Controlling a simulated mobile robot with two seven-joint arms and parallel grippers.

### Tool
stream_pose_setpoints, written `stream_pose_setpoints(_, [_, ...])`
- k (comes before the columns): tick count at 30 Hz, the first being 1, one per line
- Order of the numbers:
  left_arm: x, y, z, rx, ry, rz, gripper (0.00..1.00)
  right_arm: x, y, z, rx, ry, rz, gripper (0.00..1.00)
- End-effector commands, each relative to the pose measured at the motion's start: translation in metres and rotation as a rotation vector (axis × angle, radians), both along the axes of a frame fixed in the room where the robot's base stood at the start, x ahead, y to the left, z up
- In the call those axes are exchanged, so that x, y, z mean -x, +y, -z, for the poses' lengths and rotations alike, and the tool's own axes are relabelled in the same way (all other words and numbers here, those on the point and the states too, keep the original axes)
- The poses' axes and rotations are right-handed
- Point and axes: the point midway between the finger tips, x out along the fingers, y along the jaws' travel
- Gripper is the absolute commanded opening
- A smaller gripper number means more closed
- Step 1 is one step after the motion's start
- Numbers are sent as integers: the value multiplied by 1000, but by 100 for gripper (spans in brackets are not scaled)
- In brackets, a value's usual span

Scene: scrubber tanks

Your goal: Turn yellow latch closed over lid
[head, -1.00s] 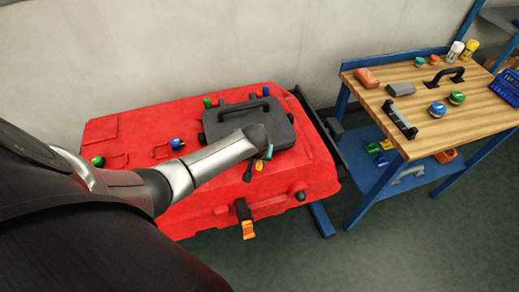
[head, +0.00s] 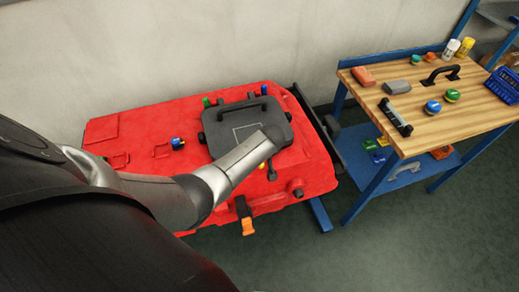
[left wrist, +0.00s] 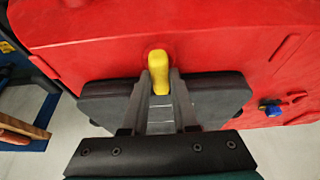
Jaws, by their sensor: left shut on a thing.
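The yellow latch (left wrist: 160,80) stands at the edge of the dark grey lid (left wrist: 215,98) in the left wrist view. My left gripper (left wrist: 160,90) is shut on the latch, one finger on each side of it. The latch runs from the red tank's side toward the lid, its far end bare beyond the fingertips. In the head view the lid (head: 222,124) lies flat on the red tank (head: 130,122). My left arm hides most of the latch (head: 262,166) there. My right gripper is in neither view.
A blue knob (head: 177,144) sits on the tank left of the lid. An orange-tipped latch (head: 247,226) hangs at the tank's front. A wooden-topped bench (head: 440,125) with parts on it stands to the right. The floor in front is clear.

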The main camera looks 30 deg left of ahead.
Motion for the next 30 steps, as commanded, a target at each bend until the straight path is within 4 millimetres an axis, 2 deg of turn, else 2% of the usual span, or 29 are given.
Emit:
stream_pose_setpoints(9, [1,0,1,1,2,-6,0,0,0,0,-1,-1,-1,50])
stream_pose_setpoints(10, [1,0,1,1,2,-6,30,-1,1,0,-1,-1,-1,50])
stream_pose_setpoints(18, [0,1,0,0,1,-4,57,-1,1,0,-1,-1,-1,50])
stream_pose_setpoints(26, [0,0,-1,0,0,-3,57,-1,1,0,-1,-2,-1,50])
stream_pose_setpoints(30, [2,-2,-8,1,-2,-2,57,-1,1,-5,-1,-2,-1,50])
